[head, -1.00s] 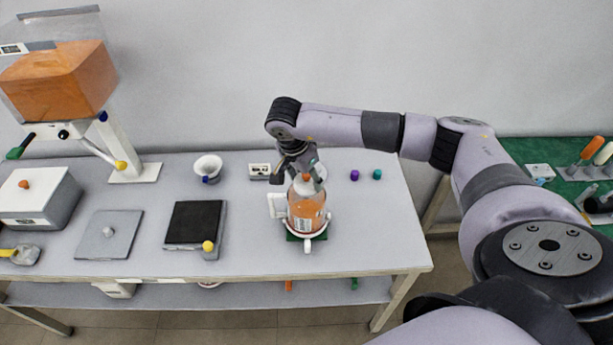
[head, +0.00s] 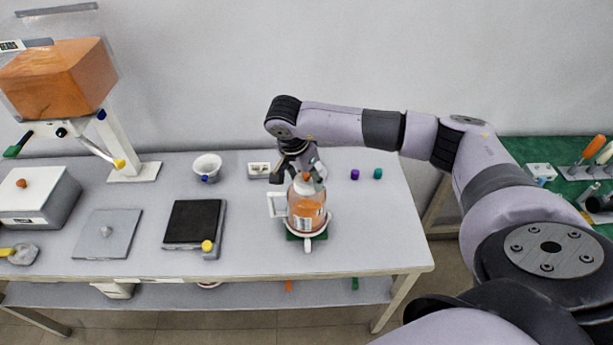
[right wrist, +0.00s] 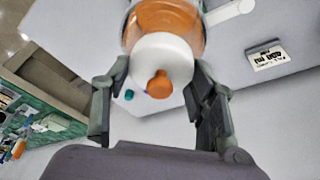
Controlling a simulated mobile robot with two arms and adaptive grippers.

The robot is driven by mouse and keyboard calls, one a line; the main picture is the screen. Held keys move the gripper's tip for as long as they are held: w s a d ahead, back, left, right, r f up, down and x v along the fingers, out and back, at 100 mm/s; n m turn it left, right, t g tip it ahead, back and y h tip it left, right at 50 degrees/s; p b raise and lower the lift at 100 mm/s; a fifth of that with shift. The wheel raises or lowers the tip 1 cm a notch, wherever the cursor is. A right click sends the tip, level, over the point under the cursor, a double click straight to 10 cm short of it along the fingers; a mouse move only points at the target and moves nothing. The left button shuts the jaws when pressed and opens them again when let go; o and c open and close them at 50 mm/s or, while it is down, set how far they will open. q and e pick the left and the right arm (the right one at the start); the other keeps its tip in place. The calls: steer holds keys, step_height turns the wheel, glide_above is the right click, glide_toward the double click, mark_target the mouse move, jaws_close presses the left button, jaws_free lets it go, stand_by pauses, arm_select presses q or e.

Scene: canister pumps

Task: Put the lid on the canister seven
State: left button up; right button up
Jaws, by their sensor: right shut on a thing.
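The canister (head: 306,218) is clear with orange contents and a label on its front. It stands upright in a white ring holder with a handle, on a green pad (head: 292,237). The white lid (right wrist: 165,57) with an orange knob (right wrist: 159,85) is at the canister's mouth; I cannot tell whether it is fully seated. My right gripper (right wrist: 160,78) is shut on the lid, one finger on each side. My left gripper is not in view.
A small fill card (head: 259,170), a white funnel cup (head: 207,167) and purple and teal caps (head: 366,174) stand behind. A black scale (head: 194,224), grey plate (head: 107,234) and white box (head: 37,198) are to the left. The table's right front is clear.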

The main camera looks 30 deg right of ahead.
steer(key=o, duration=1)
steer(key=shift+c, duration=0.2)
steer(key=shift+o, duration=0.3)
steer(key=o, duration=0.4)
steer(key=shift+r, duration=0.1)
steer(key=shift+r+p, duration=1.85)
steer(key=shift+r, duration=1.6)
steer(key=shift+c, duration=0.4)
